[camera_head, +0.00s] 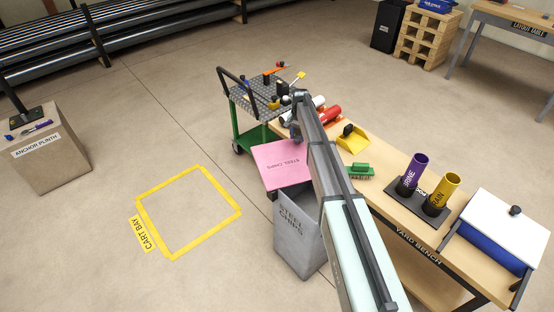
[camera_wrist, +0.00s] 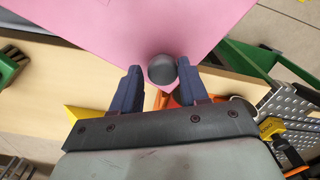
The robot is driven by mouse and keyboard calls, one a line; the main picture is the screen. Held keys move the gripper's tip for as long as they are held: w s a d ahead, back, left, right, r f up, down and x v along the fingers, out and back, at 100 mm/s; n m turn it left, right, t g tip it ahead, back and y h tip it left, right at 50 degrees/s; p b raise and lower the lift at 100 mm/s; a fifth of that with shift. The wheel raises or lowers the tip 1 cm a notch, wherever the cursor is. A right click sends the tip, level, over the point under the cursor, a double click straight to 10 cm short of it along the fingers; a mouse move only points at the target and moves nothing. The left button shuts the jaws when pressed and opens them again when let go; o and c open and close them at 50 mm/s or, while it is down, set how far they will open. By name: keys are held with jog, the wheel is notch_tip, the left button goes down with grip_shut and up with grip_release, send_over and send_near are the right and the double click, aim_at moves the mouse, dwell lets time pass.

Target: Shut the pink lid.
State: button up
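My gripper (camera_wrist: 159,72) has one dark finger on each side of the knob. A slim gap shows at the left finger, and the fingers look open.
The yard bench (camera_head: 400,215) runs along the right, with a green brush (camera_head: 361,170), yellow dustpan (camera_head: 352,140), purple tube (camera_head: 412,172) and yellow tube (camera_head: 441,194). A green cart (camera_head: 252,135) stands behind the lid. The taped cart bay (camera_head: 165,252) at left is empty floor.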

jog(key=shift+s+d, duration=0.2)
jog(key=shift+d, duration=0.75)
jog(key=s+d, duration=0.5)
jog(key=d, duration=0.3)
jog(key=shift+s, duration=0.15)
dwell(0.8)
jog(key=shift+d, duration=0.1)
jog(key=shift+s, duration=0.1)
jog(key=s+d, duration=0.6)
jog(key=s, duration=0.1)
jog(key=shift+s, duration=0.25)
dwell(1.1)
